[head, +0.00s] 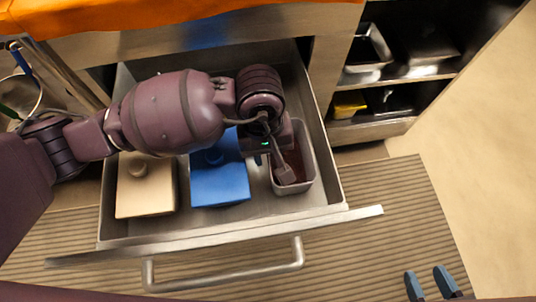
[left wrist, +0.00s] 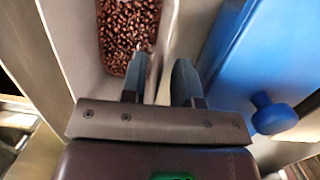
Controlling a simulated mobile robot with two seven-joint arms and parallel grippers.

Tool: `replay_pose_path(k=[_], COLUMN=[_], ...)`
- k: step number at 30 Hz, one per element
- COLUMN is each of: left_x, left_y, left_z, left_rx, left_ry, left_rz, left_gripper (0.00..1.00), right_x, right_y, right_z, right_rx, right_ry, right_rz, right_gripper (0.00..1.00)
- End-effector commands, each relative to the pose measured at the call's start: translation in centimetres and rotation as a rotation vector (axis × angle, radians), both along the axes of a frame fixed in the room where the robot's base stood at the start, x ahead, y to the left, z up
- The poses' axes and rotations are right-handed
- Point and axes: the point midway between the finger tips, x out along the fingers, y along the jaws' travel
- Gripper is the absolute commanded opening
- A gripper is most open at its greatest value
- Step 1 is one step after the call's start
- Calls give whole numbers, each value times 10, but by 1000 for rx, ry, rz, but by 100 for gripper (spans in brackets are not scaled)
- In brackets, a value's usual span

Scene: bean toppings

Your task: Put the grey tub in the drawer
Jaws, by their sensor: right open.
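The grey tub (head: 307,182) sits inside the open drawer (head: 230,228), at its right end. It holds dark brown beans, seen in the left wrist view (left wrist: 128,38). My left gripper (left wrist: 160,78) points down at the tub's side nearest the blue lid. Its two fingers stand apart, one on the bean side and one on the outer side of the tub wall. I see a gap between them and no clear grip on the wall. In the head view the arm hides part of the tub. My right gripper (head: 431,283) is open and empty above the floor mat.
A blue-lidded container (head: 222,184) and a beige-lidded container (head: 146,194) stand left of the tub in the drawer. The drawer handle (head: 225,276) juts out in front. An open shelf (head: 378,132) with metal trays is at right. The floor at far right is clear.

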Motion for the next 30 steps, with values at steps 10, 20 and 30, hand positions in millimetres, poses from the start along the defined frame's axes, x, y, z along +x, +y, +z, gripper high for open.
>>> replay_pose_path(k=[10, 20, 30], left_x=[12, 14, 14], left_y=[5, 8, 8], left_z=[73, 97, 97], left_rx=[-1, 1, 0], left_ry=[-13, -3, -1], left_rz=[-1, 0, 0], left_gripper=[28, 28, 28], right_x=[1, 0, -1], right_y=[5, 7, 7], right_z=[3, 1, 0], right_rx=[-35, -51, -52], right_ry=[76, 114, 117], right_rz=[27, 36, 36], right_gripper=[43, 43, 43])
